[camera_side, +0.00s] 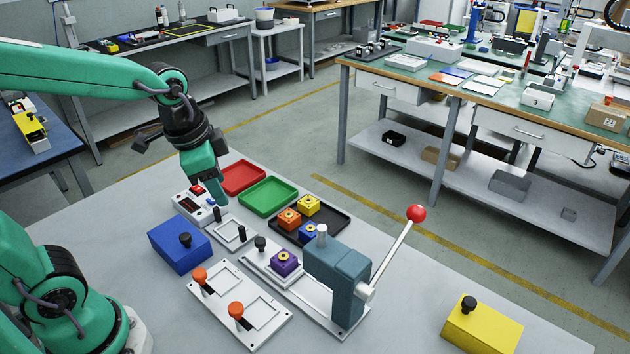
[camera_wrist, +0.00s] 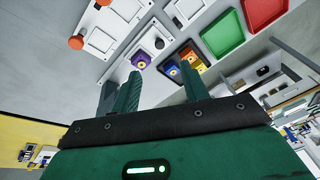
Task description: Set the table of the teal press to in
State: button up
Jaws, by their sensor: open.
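The teal press (camera_side: 338,272) stands at the middle of the grey table, its lever with a red ball (camera_side: 416,213) raised to the right. Its sliding table (camera_side: 262,266) is a pale plate with a black knob (camera_side: 260,243). The plate lies on a rail to the left of the press body. A purple block (camera_side: 285,262) sits on it and also shows in the wrist view (camera_wrist: 142,60). My gripper (camera_side: 217,203) is open and empty, left of and behind the press, above the area by the control box. Its fingers show in the wrist view (camera_wrist: 160,88).
A control box (camera_side: 193,207), red tray (camera_side: 243,178), green tray (camera_side: 268,196) and black tray (camera_side: 337,232) with coloured blocks stand behind. A blue box (camera_side: 180,246) and an orange-knobbed plate (camera_side: 262,330) are at left. A yellow box (camera_side: 482,328) is front right.

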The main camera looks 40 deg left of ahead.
aim_at(261, 241)
jog(key=shift+w+d+f+m+g, duration=0.3)
jog(key=shift+w+f+m+g, duration=0.2)
jog(key=shift+w+f+m, duration=0.8)
jog(key=shift+w+d+f+m+g, duration=0.25)
jog(key=shift+w+f+m+g, duration=0.45)
jog(key=shift+f, duration=1)
jog(key=shift+w+d+f+m+g, duration=0.3)
jog(key=shift+w+f+m, duration=1)
jog(key=shift+f, duration=0.2)
jog(key=shift+f, duration=0.2)
jog(key=shift+f, duration=3.7)
jog(key=shift+d, duration=0.1)
grip_shut()
